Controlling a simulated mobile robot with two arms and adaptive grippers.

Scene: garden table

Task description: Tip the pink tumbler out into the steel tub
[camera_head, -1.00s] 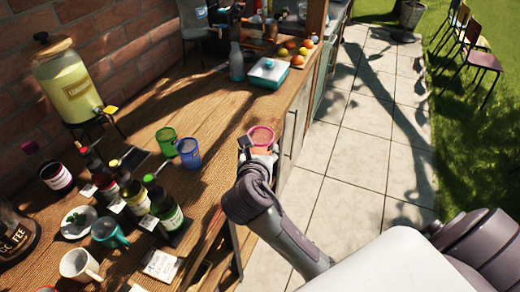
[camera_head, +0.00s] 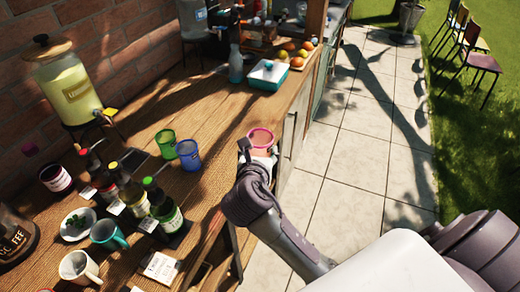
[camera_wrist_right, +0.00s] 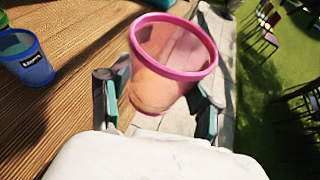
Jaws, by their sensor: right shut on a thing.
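The pink tumbler (camera_head: 261,140) is at the counter's right edge in the head view. My right gripper (camera_head: 252,152) is shut on it. In the right wrist view the two fingers (camera_wrist_right: 158,108) clasp the sides of the tumbler (camera_wrist_right: 172,62), which is clear pink with a brighter pink rim. It is close to upright, its open top facing the camera. I cannot make out its contents. I cannot make out a steel tub on the counter; a grey metal bucket (camera_head: 411,14) stands far back on the paving. My left gripper is not in view.
A green cup (camera_head: 166,143) and a blue cup (camera_head: 188,154) stand left of the tumbler. Several bottles, mugs and a drink dispenser (camera_head: 70,85) crowd the left of the wooden counter (camera_head: 215,185). A teal-and-white box (camera_head: 268,73) sits farther back.

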